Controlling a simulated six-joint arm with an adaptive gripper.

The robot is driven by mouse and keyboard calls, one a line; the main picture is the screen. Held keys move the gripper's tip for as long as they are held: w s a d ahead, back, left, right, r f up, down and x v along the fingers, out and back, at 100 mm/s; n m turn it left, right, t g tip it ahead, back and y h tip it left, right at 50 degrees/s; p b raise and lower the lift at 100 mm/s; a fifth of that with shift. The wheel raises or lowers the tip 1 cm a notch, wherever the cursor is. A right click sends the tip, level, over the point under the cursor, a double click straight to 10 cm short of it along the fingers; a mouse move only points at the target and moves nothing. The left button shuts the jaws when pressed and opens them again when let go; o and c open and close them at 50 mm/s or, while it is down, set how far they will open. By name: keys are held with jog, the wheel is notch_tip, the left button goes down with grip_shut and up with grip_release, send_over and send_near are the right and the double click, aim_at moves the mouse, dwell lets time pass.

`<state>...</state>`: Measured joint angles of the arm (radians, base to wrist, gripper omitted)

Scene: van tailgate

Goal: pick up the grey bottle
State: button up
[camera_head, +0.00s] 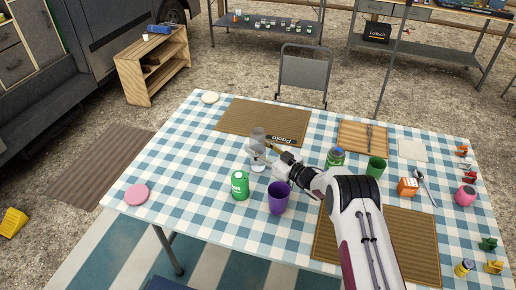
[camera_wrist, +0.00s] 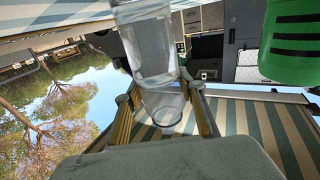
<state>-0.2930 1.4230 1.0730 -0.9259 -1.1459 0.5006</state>
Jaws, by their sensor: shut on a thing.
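The grey bottle (camera_head: 258,134) is see-through and stands out above my gripper in the head view, left of the table's middle. My gripper (camera_head: 263,151) is shut on it, with a finger on either side. In the wrist view the clear bottle (camera_wrist: 153,48) fills the upper middle, between the yellow-sided fingers (camera_wrist: 162,98). Its lower part is partly hidden by the gripper in the head view. I cannot tell whether its base touches the cloth.
A green can (camera_head: 239,186) and a purple cup (camera_head: 279,198) stand close in front of the bottle. The green can is also near it in the wrist view (camera_wrist: 291,42). A brown placemat (camera_head: 245,116) lies behind. The cloth at left is mostly clear around a pink disc (camera_head: 137,194).

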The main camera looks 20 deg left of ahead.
jog(key=shift+r, duration=0.3)
notch_tip(320, 180, up, 9)
dwell(1.1)
jog(key=shift+r, duration=0.15)
dwell(0.7)
